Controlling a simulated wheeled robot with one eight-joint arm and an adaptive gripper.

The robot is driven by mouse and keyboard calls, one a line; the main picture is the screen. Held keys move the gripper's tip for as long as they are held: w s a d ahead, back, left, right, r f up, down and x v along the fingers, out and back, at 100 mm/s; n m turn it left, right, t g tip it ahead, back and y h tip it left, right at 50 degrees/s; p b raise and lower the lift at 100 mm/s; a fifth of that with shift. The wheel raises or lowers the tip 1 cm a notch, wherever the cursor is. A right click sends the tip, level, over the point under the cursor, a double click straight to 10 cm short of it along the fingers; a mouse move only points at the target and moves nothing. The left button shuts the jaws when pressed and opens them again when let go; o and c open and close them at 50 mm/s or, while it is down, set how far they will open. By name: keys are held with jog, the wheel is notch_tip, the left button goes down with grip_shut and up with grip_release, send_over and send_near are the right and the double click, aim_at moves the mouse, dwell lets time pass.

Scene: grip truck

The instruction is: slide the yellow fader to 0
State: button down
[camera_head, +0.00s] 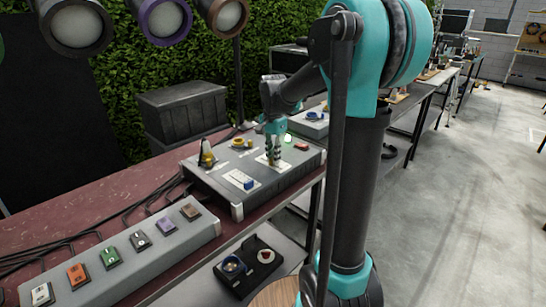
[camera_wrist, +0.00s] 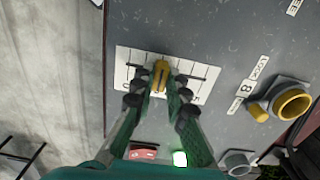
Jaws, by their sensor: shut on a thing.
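The yellow fader (camera_wrist: 161,76) stands near the middle of its slot on a white scale plate (camera_wrist: 126,72) with tick marks, in the wrist view. The plate's numbers are too small or covered to read surely. My gripper (camera_wrist: 160,80) is shut on the yellow fader, with one finger on each side of it. In the head view my gripper (camera_head: 273,158) points down at the white scale plate (camera_head: 261,160) on the grey control box (camera_head: 215,188), and it hides the fader there.
On the same box are a blue switch (camera_head: 246,182), a yellow-and-black lever (camera_head: 207,156), a yellow ring part (camera_wrist: 293,103), a red button (camera_head: 302,146) and a lit green lamp (camera_wrist: 180,158). A second box with several coloured switches (camera_head: 111,258) stands in front at left.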

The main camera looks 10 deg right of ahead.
aim_at(282, 170)
jog(key=shift+s+d, duration=0.65)
jog(key=shift+s, duration=0.25)
jog(key=shift+s+d, duration=0.65)
jog(key=shift+s, duration=0.25)
jog(key=c, duration=1.5)
grip_release()
jog(key=shift+d, duration=0.1)
jog(key=shift+c, duration=0.2)
jog(key=shift+r, duration=0.1)
notch_tip(282, 170, up, 12)
jog(key=shift+s, duration=0.1)
